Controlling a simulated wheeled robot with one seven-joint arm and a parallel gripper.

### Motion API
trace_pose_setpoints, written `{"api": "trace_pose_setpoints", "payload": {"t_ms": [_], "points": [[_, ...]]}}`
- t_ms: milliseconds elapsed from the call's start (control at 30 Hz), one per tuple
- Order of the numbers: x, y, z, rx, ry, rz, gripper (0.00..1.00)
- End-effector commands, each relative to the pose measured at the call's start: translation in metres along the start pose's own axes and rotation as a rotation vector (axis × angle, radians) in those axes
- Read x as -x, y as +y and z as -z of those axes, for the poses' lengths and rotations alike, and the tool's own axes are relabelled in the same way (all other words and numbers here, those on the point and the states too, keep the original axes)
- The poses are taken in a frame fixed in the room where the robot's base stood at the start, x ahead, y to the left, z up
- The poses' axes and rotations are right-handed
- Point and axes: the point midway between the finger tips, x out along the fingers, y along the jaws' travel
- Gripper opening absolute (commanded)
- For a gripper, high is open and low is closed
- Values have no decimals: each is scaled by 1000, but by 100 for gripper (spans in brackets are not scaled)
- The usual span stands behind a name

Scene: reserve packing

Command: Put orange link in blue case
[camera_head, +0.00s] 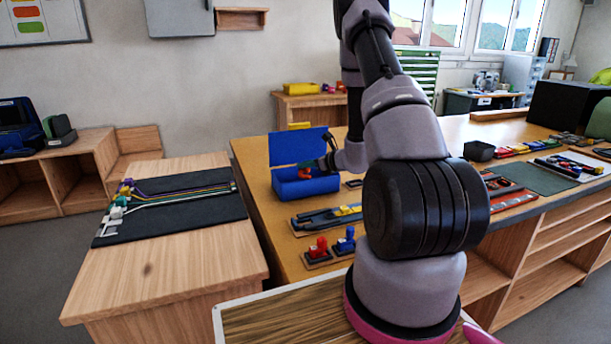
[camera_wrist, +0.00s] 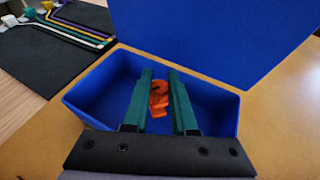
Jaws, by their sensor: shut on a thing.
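The blue case (camera_head: 292,190) stands open on the table with its lid (camera_head: 298,147) raised at the back. In the wrist view the case (camera_wrist: 226,112) lies below my gripper (camera_wrist: 159,80), and its raised lid (camera_wrist: 225,35) fills the upper right. My gripper has green fingers, and it is shut on the orange link (camera_wrist: 158,101), which shows between them over the inside of the case. In the head view the orange link (camera_head: 304,173) is small, at the case opening next to my gripper (camera_head: 322,164). I cannot tell whether the link touches the case floor.
A dark mat with coloured cables (camera_head: 175,203) lies on the left bench. A dark tray (camera_head: 325,217) and small red (camera_head: 318,249) and blue (camera_head: 346,241) parts stand on the table in front of the case. Bare table surrounds the case's right side.

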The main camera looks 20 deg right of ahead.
Motion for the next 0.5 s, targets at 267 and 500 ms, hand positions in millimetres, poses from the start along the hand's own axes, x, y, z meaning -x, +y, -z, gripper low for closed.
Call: {"api": "trace_pose_setpoints", "payload": {"t_ms": [267, 500], "points": [[-13, 0, 34, -1, 1, -2, 0], [-13, 0, 34, 0, 0, -2, 0]]}}
